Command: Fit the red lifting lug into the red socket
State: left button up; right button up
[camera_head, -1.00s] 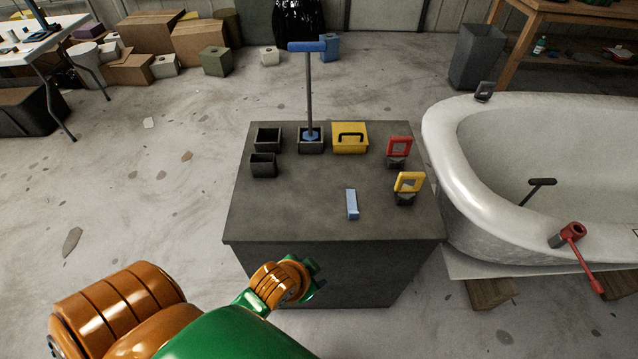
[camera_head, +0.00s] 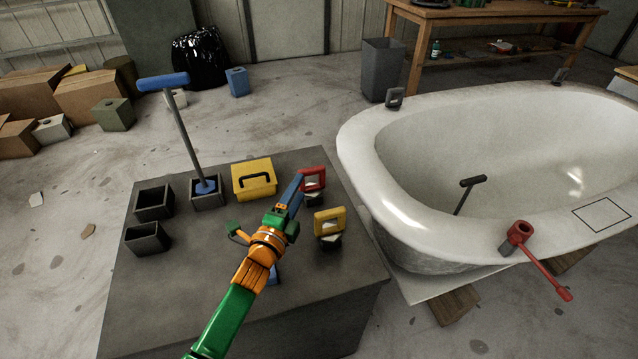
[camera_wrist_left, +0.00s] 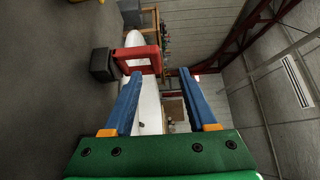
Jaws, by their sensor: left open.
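The red lifting lug (camera_head: 313,178), a square red frame on a dark foot, stands on the grey table near its right edge. In the left wrist view the lug (camera_wrist_left: 140,58) shows beyond the fingertips, nearer the left finger, its dark foot to the left. My left gripper (camera_head: 297,180) is open and empty beside the lug in the head view; its blue fingers (camera_wrist_left: 160,78) are apart. I cannot tell if a finger touches it. A red round-holed fitting (camera_head: 520,232) with a long red lever, apparently the red socket, sits on the white tub-shaped mould's near rim. My right gripper is not in view.
A yellow-framed lug (camera_head: 329,223) stands close to the red one. A yellow box (camera_head: 253,181), dark open boxes (camera_head: 148,239) and a tall blue-handled tool (camera_head: 182,125) are on the table (camera_head: 170,295). The white mould (camera_head: 375,205) is to the right, with a black-handled rod inside.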

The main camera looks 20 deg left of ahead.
aim_at(310, 174)
pick_arm(q)
jog(key=w+b, duration=0.1)
jog(key=w, duration=0.1)
jog(key=w+f+b, duration=0.1)
jog(key=w+b, duration=0.3)
jog(key=shift+w+d+f, duration=0.15)
jog(key=shift+w+d, duration=0.15)
jog(key=shift+w, duration=0.35)
jog(key=shift+r, duration=0.25)
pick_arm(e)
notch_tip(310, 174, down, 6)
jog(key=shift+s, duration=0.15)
pick_arm(q)
grip_shut()
